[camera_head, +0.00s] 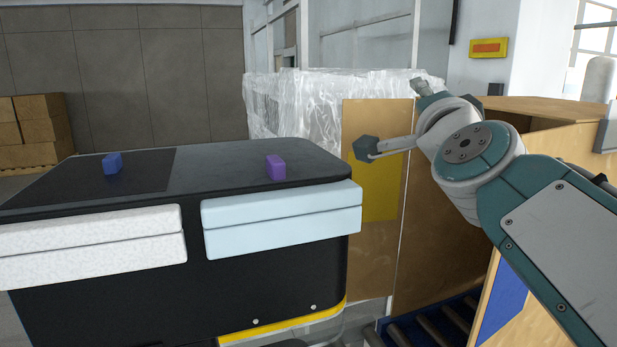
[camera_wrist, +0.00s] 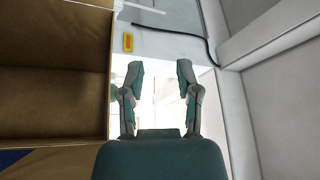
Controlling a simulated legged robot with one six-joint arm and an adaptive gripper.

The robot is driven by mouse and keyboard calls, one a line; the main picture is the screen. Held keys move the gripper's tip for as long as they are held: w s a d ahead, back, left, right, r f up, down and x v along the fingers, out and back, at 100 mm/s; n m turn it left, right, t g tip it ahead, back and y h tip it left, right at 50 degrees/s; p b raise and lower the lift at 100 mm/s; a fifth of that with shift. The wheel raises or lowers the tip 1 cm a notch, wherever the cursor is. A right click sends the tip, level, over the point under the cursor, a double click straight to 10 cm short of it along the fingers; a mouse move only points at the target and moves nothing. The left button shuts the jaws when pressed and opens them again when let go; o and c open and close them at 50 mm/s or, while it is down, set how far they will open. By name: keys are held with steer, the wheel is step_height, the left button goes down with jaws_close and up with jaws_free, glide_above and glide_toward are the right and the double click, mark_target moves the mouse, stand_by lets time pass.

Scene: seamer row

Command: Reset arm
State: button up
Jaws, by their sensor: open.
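My gripper (camera_wrist: 159,72) is open in the wrist view. Its two grey-and-teal fingers stand apart with nothing between them. In the head view my teal and white arm reaches in from the right and bends up beside a tall board. A blue block (camera_head: 112,163) lies on the left part of the black worktop (camera_head: 215,165). A purple block (camera_head: 276,167) lies on its right part. Both blocks are well apart from my arm.
Two padded light bumpers (camera_head: 285,220) and (camera_head: 90,245) line the worktop's front. A brown board with a yellow panel (camera_head: 377,185) stands right of it. A wooden bin (camera_head: 545,110) and rollers (camera_head: 430,325) are near my arm. Wrapped goods (camera_head: 310,105) stand behind. Cartons (camera_head: 35,130) sit far left.

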steer(key=s+a+f+n+g+y, duration=0.1)
steer(key=s+a+f+n+g, duration=0.15)
steer(key=f, duration=0.45)
steer(key=s+a+f+n+g+y, duration=0.1)
steer(key=s+f+n+g, duration=0.1)
steer(key=f+n, duration=0.35)
steer(key=s+a+f+n+g+y, duration=0.1)
steer(key=s+a+f+n+g, duration=0.15)
steer(key=f, duration=0.55)
steer(key=s+d+f+n+g+h, duration=0.1)
steer(key=s+f+g, duration=0.3)
steer(key=f, duration=0.5)
steer(key=s+d+f+n+g+h, duration=0.1)
steer(key=s+d+f+g, duration=0.3)
steer(key=s+f, duration=0.4)
steer(key=shift+s+f+n, duration=0.4)
steer(key=shift+f+n, duration=0.2)
steer(key=shift+n, duration=0.25)
